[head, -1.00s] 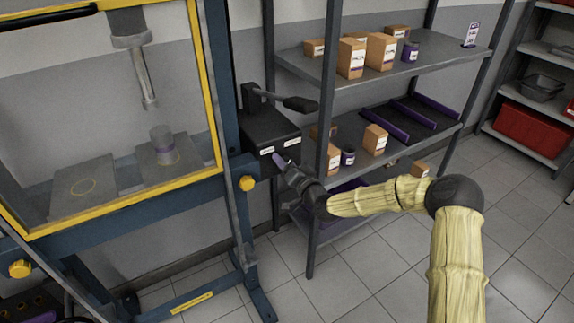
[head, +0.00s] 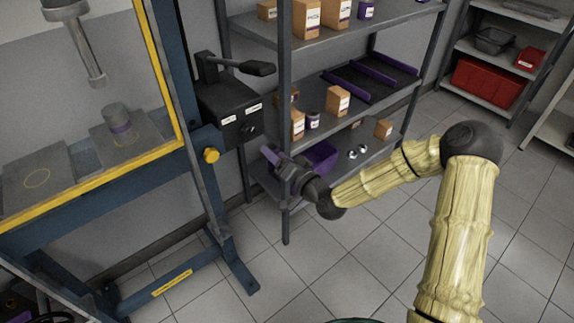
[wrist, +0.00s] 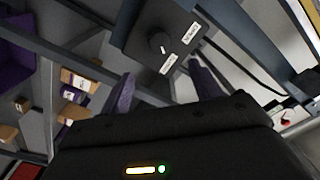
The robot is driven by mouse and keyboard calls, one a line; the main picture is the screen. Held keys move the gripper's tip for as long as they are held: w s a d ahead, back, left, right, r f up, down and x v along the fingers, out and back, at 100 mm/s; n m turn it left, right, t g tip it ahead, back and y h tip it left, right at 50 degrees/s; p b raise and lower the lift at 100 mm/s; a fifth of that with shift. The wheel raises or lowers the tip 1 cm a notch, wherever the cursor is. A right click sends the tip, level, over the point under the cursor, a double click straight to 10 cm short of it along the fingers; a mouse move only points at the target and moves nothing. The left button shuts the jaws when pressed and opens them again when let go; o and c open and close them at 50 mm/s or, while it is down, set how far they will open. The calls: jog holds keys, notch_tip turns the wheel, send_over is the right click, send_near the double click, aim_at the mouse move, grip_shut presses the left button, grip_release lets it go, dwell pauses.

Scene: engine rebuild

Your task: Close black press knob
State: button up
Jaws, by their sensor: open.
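The black press knob (head: 250,130) is on the front face of a black control box (head: 229,106) mounted at the right side of the blue press. The knob also shows in the wrist view (wrist: 160,43), with a pale pointer line and white labels beside it. My gripper (head: 270,160) is to the right of and below the box, apart from the knob. Its purple fingers are spread and empty. In the wrist view my gripper (wrist: 160,76) has the knob above and between its fingertips.
A black lever (head: 245,66) sticks out from the top of the box. A grey shelf rack (head: 284,190) with small cartons stands close behind my gripper. The tiled floor (head: 380,250) in front is clear.

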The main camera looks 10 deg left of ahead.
jog(key=v, duration=0.4)
dwell(0.4)
jog(key=s+d+f+n+g+h, duration=0.3)
jog(key=d+f+g+h, duration=0.1)
jog(key=d+f+h, duration=0.15)
jog(key=s+d+r+m+g+h, duration=0.1)
jog(key=s+d+h, duration=0.2)
jog(key=d, duration=0.4)
jog(key=s+d+g+h, duration=0.1)
jog(key=s+d+h, duration=0.2)
jog(key=d, duration=0.4)
jog(key=s+d+r+m+g+h, duration=0.25)
jog(key=s+d+r, duration=0.25)
jog(key=s+d, duration=0.3)
jog(key=w+a+p+v, duration=0.1)
jog(key=w+p+v, duration=0.1)
jog(key=p+v, duration=1.2)
jog(key=shift+r, duration=0.75)
